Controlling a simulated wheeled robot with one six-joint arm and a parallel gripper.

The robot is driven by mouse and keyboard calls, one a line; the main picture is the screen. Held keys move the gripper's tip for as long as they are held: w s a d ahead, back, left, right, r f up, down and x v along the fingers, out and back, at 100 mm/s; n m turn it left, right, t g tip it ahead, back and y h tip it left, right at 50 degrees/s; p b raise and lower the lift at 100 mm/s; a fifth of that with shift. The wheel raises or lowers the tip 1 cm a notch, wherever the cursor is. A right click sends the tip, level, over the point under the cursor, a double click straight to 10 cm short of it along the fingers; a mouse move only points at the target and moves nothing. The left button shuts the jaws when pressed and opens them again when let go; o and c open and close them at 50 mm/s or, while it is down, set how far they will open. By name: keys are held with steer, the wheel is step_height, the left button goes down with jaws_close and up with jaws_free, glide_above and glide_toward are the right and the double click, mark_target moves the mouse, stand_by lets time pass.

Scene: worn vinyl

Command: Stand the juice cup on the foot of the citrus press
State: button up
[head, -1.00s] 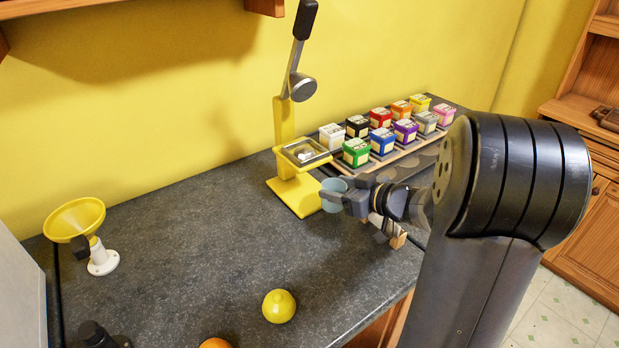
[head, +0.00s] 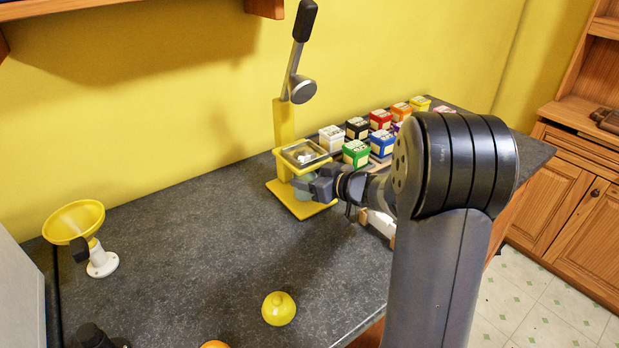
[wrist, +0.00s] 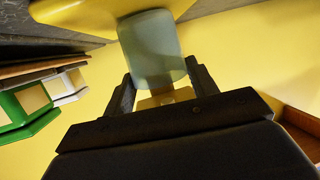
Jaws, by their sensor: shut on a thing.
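The yellow citrus press (head: 285,128) stands at the back of the counter, its lever raised. Its flat yellow foot (head: 285,197) lies on the counter below the press's tray. The pale blue juice cup (head: 305,187) is over the foot and under the tray, partly hidden by my gripper. My gripper (head: 318,187) is shut on the cup from the right. In the wrist view the cup (wrist: 152,48) sits between the fingers (wrist: 160,85), with yellow press parts beyond it. I cannot tell whether the cup's base touches the foot.
Several coloured boxes (head: 356,152) stand in a rack right of the press, close to my arm. The counter's middle (head: 190,230) is clear.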

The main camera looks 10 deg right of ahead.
steer(key=shift+f, duration=0.1)
steer(key=o, duration=1.1)
steer(key=shift+s+d, duration=0.15)
steer(key=v, duration=1.1)
steer(key=shift+s+r+p, duration=0.25)
steer(key=shift+r+p, duration=0.05)
steer(key=shift+p, duration=0.1)
steer(key=shift+w, duration=0.1)
